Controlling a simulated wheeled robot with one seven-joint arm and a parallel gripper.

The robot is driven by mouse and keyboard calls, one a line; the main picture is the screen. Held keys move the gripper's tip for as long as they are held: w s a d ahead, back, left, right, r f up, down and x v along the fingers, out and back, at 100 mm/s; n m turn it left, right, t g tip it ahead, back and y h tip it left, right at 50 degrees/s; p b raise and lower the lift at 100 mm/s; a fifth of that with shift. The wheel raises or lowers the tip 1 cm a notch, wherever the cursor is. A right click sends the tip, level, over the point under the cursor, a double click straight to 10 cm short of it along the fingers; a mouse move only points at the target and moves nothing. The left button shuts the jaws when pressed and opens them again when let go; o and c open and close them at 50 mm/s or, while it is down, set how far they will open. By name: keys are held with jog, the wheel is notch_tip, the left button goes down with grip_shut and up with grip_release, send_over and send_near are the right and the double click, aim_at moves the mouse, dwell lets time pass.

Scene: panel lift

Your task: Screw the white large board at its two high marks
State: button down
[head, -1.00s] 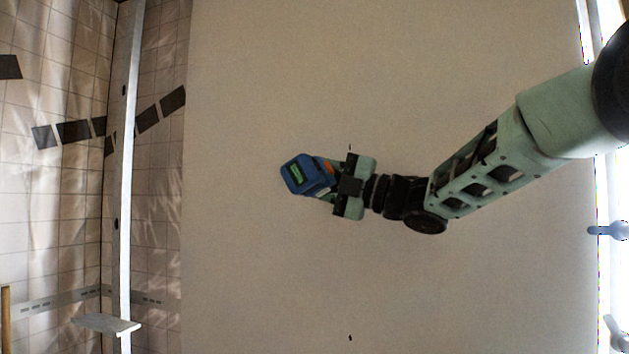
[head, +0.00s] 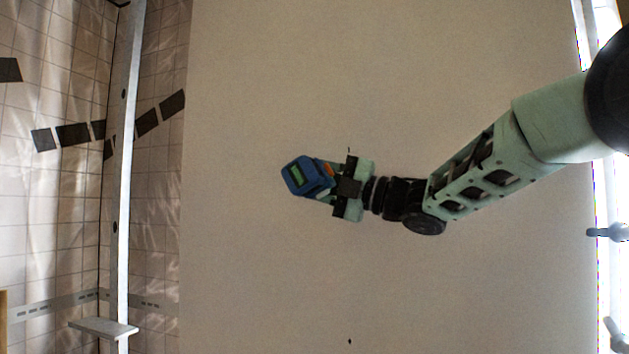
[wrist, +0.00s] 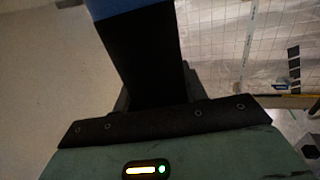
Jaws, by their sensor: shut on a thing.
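The white large board (head: 480,290) fills most of the head view as a broad flat panel. A small dark mark (head: 349,149) shows just above my gripper, and another dark mark (head: 350,341) shows near the bottom of the board. My gripper (head: 340,187) is shut on a blue power tool (head: 303,177) with a green panel and an orange part. The tool is in front of the board, tilted, its blue end towards the left. I cannot tell whether it touches the board. In the wrist view, the tool's black part (wrist: 145,60) rises from between the jaws, and the board (wrist: 45,70) is at left.
A tiled wall (head: 60,200) with dark tiles lies left of the board. A pale upright post (head: 122,180) with a small ledge (head: 104,327) stands before it. Grey knob-like fittings (head: 607,232) are at the right edge. The board's face is otherwise clear.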

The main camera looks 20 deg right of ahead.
jog(key=shift+w+d+r, duration=0.2)
jog(key=shift+w+d, duration=0.3)
jog(key=shift+w, duration=0.05)
dwell(2.7)
jog(key=shift+s+a, duration=0.1)
jog(key=shift+s+a+f+b, duration=0.15)
jog(key=shift+s+a+b, duration=0.15)
jog(key=shift+s+b, duration=0.3)
jog(key=shift+s+a+b, duration=1)
jog(key=shift+s+a, duration=0.05)
jog(key=shift+s, duration=0.15)
